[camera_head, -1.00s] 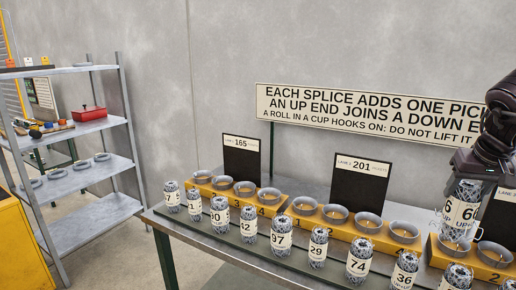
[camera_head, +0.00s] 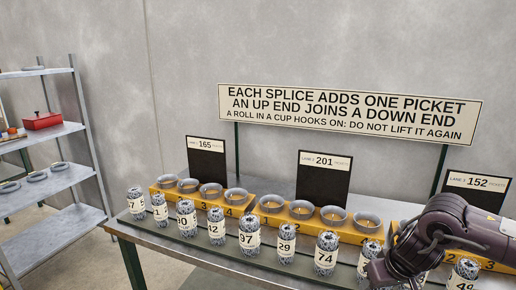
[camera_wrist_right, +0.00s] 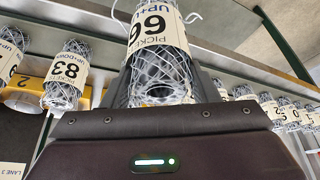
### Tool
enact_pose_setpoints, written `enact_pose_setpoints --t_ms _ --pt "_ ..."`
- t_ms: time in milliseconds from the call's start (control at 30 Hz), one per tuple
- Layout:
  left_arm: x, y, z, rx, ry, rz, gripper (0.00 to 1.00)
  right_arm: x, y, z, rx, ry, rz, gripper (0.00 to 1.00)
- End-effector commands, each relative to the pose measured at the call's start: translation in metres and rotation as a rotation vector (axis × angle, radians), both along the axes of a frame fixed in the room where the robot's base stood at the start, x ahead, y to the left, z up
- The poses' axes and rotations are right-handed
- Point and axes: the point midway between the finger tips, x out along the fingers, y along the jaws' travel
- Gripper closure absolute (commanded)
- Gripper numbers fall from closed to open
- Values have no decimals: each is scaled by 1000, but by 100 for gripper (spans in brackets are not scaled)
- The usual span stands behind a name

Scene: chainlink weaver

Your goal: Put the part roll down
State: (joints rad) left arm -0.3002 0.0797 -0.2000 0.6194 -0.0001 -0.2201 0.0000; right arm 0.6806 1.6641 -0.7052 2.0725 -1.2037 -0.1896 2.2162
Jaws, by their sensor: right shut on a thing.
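My right gripper (camera_head: 378,272) is low at the lower right of the head view, over the front of the table. My left gripper is not in view.
Yellow blocks (camera_head: 296,215) with grey cups (camera_head: 333,216) run behind the rolls. Black lane boards show 165 (camera_head: 206,158), 201 (camera_head: 324,178) and 152 (camera_head: 476,188). A sign (camera_head: 348,113) stands behind. A grey shelf (camera_head: 62,180) with a red box (camera_head: 42,120) is at left.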

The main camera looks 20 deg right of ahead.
Motion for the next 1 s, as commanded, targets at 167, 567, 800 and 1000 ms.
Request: enact_pose_setpoints --t_ms 167,567,800,1000 --pt "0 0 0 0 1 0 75 14 86 -6 5 -12 211 100" --pt "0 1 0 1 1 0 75 8 214 9 -5 -6 617 100" --pt "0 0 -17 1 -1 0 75 1 241 -4 -1 2 727 100" --pt "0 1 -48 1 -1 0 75 1 240 -35 0 0 724 100"
